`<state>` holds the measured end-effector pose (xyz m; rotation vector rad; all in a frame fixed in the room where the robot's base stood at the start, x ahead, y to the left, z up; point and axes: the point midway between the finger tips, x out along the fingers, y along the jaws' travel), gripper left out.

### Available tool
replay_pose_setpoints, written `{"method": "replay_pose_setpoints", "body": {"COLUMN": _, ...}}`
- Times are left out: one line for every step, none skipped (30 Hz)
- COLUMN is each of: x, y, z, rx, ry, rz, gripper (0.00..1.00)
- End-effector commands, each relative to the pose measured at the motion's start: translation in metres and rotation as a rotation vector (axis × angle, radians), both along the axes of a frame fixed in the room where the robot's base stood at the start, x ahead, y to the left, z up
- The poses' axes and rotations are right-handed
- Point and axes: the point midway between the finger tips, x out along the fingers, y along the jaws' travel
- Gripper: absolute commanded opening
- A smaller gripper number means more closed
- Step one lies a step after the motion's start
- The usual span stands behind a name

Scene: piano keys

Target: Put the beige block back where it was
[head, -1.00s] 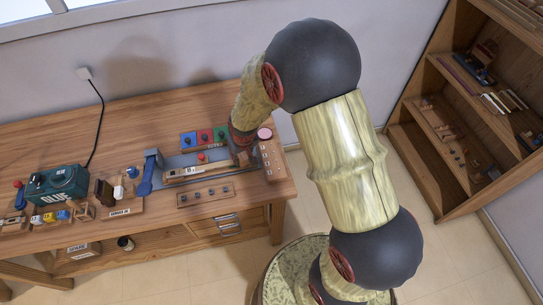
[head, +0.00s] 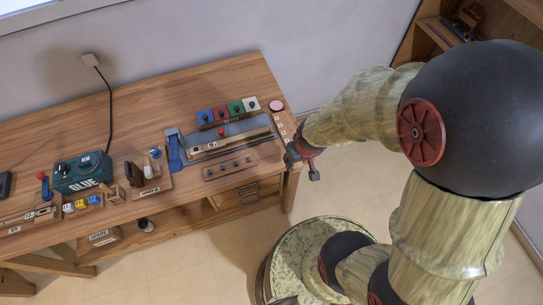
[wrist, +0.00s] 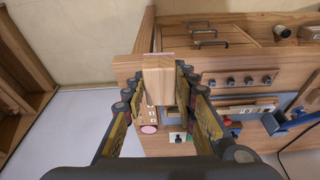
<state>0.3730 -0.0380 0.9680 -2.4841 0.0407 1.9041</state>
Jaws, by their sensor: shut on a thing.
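The beige block (wrist: 158,78) is a pale wooden block, seen between my gripper's fingers in the wrist view. My gripper (wrist: 162,92) is shut on it. In the head view my gripper (head: 303,160) is at the right end of the workbench, by its front corner. The block is not clearly made out there. A narrow wooden strip with small marks (head: 284,126) lies along the bench's right end, partly behind my gripper.
The wooden workbench (head: 150,100) carries a pink disc (head: 277,106), a row of coloured blocks with knobs (head: 228,112), a long slotted piece (head: 230,141), a knobbed board (head: 229,166), a blue lever (head: 175,150) and a teal box (head: 82,172).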

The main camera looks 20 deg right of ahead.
Motion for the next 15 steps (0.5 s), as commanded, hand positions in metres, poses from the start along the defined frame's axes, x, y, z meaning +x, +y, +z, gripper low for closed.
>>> {"method": "replay_pose_setpoints", "body": {"x": 0.002, "y": 0.000, "z": 0.001, "rx": 0.000, "ry": -0.004, "rz": 0.008, "gripper": 0.00}}
{"method": "replay_pose_setpoints", "body": {"x": 0.003, "y": 0.000, "z": 0.001, "rx": -0.001, "ry": -0.004, "rz": 0.013, "gripper": 0.00}}
{"method": "replay_pose_setpoints", "body": {"x": 0.003, "y": 0.000, "z": 0.001, "rx": 0.000, "ry": -0.003, "rz": 0.020, "gripper": 0.00}}
{"method": "replay_pose_setpoints", "body": {"x": 0.005, "y": 0.000, "z": 0.000, "rx": -0.001, "ry": -0.002, "rz": 0.024, "gripper": 0.00}}
{"method": "replay_pose_setpoints", "body": {"x": 0.007, "y": 0.001, "z": -0.001, "rx": -0.001, "ry": -0.002, "rz": 0.026, "gripper": 0.00}}
{"method": "replay_pose_setpoints", "body": {"x": 0.011, "y": 0.002, "z": -0.003, "rx": -0.001, "ry": -0.001, "rz": 0.030, "gripper": 0.00}}
{"method": "replay_pose_setpoints", "body": {"x": 0.015, "y": 0.004, "z": -0.005, "rx": -0.001, "ry": 0.000, "rz": 0.031, "gripper": 0.00}}
{"method": "replay_pose_setpoints", "body": {"x": 0.019, "y": 0.005, "z": -0.008, "rx": 0.000, "ry": 0.000, "rz": 0.032, "gripper": 0.00}}
{"method": "replay_pose_setpoints", "body": {"x": 0.026, "y": 0.008, "z": -0.012, "rx": 0.000, "ry": 0.001, "rz": 0.032, "gripper": 0.00}}
{"method": "replay_pose_setpoints", "body": {"x": 0.032, "y": 0.009, "z": -0.014, "rx": -0.001, "ry": 0.001, "rz": 0.033, "gripper": 0.00}}
{"method": "replay_pose_setpoints", "body": {"x": 0.038, "y": 0.011, "z": -0.017, "rx": -0.001, "ry": 0.002, "rz": 0.033, "gripper": 0.00}}
{"method": "replay_pose_setpoints", "body": {"x": 0.047, "y": 0.014, "z": -0.021, "rx": 0.000, "ry": 0.001, "rz": 0.032, "gripper": 0.00}}
{"method": "replay_pose_setpoints", "body": {"x": 0.053, "y": 0.015, "z": -0.024, "rx": -0.001, "ry": 0.001, "rz": 0.033, "gripper": 0.00}}
{"method": "replay_pose_setpoints", "body": {"x": 0.060, "y": 0.017, "z": -0.027, "rx": -0.001, "ry": 0.000, "rz": 0.032, "gripper": 0.00}}
{"method": "replay_pose_setpoints", "body": {"x": 0.068, "y": 0.019, "z": -0.031, "rx": 0.000, "ry": 0.000, "rz": 0.032, "gripper": 0.00}}
